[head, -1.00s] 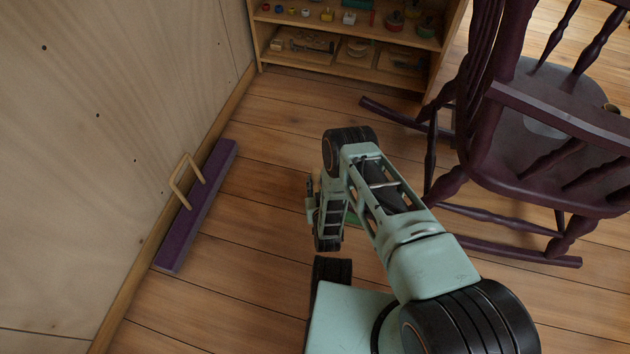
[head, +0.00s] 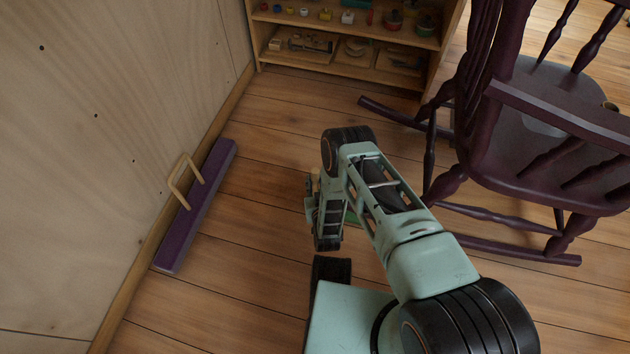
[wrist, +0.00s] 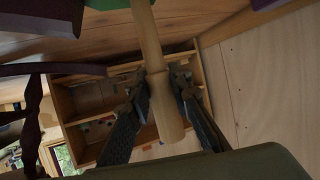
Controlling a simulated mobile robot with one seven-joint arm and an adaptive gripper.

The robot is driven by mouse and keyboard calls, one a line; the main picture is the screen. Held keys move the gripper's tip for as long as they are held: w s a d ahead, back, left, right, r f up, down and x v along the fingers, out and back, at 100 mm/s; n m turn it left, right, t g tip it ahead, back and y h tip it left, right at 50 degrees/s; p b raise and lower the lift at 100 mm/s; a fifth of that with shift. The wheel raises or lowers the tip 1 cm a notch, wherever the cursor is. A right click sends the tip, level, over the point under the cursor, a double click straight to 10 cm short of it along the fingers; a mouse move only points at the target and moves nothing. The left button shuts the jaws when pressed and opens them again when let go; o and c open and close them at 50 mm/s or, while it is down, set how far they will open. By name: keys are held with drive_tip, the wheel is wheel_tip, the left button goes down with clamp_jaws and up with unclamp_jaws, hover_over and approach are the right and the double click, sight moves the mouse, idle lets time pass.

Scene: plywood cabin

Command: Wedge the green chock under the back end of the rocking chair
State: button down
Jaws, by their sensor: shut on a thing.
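The rocking chair (head: 545,165) is dark purple and stands at the right in the head view, its near runner (head: 515,250) on the floor. My gripper (wrist: 163,85) is shut on a pale wooden handle (wrist: 150,45) in the wrist view. Green chock (wrist: 105,4) shows at the top edge of that view, by the handle's far end. In the head view only a sliver of green (head: 353,217) shows behind my arm, left of the chair. Most of the chock is hidden, and I cannot tell whether it touches the floor or a runner.
A purple bar with a wooden handle (head: 195,205) lies along the plywood wall (head: 110,120) at the left. A low wooden shelf (head: 345,75) with small items stands at the back. Bare floor (head: 255,225) lies between the bar and my arm.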

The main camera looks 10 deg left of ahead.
sight(317, 172)
drive_tip(key=shift+d, duration=0.35)
drive_tip(key=c, duration=1.7)
unclamp_jaws()
drive_tip(key=shift+s, duration=0.1)
wheel_tip(317, 172, up, 10)
drive_tip(key=shift+r, duration=0.1)
